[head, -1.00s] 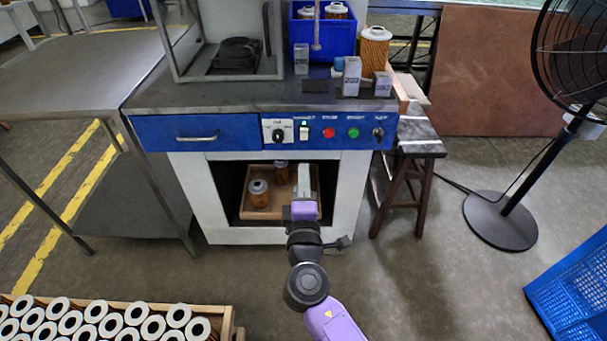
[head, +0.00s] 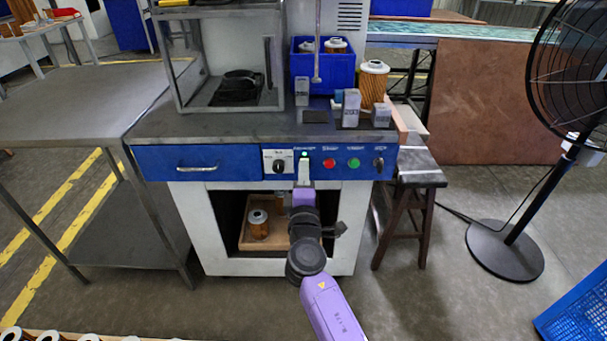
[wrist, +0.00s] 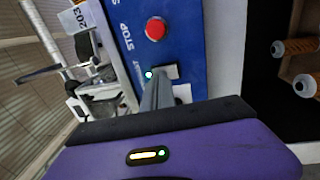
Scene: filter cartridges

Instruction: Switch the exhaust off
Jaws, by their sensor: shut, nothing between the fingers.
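The exhaust switch (wrist: 172,71) shows in the wrist view as a pale piece on the blue control panel (wrist: 185,25), partly behind my fingers. A small green lamp (wrist: 149,75) beside it is lit; the lamp also shows in the head view (head: 304,154). My gripper (head: 303,172) is shut and empty, in front of the panel just below the lamp, and it hides the switch in the head view. In the wrist view my fingertips (wrist: 156,88) overlap the switch's edge; whether they touch it I cannot tell.
A black knob (head: 279,167) is left of the switch; a red button (head: 329,162), a green button (head: 354,163) and a key switch (head: 378,163) are to the right. Below, an open bay holds a wooden tray (head: 258,243) with filter cartridges. A fan (head: 505,250) stands right.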

